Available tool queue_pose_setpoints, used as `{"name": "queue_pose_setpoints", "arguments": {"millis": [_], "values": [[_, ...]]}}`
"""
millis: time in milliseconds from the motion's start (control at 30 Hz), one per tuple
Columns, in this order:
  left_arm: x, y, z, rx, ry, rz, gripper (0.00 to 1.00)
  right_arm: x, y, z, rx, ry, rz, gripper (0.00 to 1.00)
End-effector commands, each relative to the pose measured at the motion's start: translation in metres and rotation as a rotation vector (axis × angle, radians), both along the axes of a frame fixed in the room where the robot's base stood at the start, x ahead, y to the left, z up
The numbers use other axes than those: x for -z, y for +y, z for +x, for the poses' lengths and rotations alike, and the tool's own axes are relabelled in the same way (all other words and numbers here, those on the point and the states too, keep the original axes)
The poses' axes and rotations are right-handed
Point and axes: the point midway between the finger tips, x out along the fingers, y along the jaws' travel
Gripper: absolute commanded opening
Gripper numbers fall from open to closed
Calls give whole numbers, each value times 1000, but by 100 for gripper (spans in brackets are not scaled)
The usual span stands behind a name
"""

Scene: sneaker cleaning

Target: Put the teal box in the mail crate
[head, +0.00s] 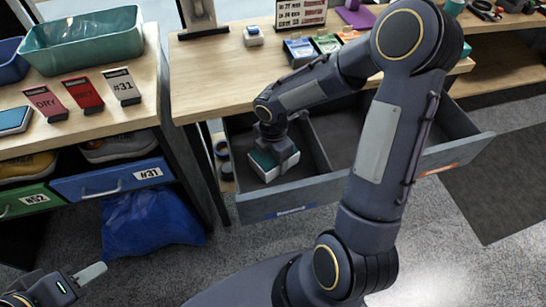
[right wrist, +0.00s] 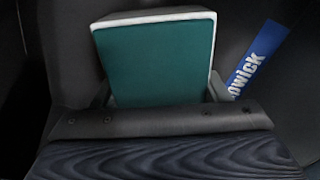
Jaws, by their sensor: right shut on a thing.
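The teal box (head: 265,164), teal on top with white sides, is in the left compartment of the open grey drawer (head: 415,160). My right gripper (head: 276,152) reaches down into that compartment and is shut on the box. In the right wrist view the box (right wrist: 155,60) sits between the two fingers. I cannot tell whether it touches the drawer floor. My left gripper (head: 80,282) is at the lower left, partly cut off; one pale finger shows. I cannot make out a mail crate for certain in either view.
A divider splits the drawer; its right compartment looks empty. A blue label (head: 290,212) is on the drawer front. Small coloured boxes (head: 326,43) stand on the wooden desk. At left, a bench holds a teal tray (head: 85,42) and tags (head: 83,95). A blue bag (head: 150,222) lies below.

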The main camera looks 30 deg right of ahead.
Motion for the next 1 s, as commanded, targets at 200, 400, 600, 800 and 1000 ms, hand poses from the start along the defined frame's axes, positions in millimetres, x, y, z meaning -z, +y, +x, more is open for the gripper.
{"name": "queue_pose_setpoints", "arguments": {"millis": [200, 400, 600, 800, 1000], "values": [[0, 0, 0, 0, 0, 0, 36, -1, 0, 1, 1, -2, -1, 39], [1, 0, 0, 0, 0, 0, 36, 2, 0, 0, 1, -1, 0, 80], [1, 0, 0, 0, 0, 0, 36, 2, 0, 0, 1, -1, 0, 90], [-1, 0, 0, 0, 0, 0, 36, -2, 0, 0, 1, -2, 0, 90], [-10, 0, 0, 0, 0, 0, 36, -31, 0, 1, 2, -7, -1, 90]]}}
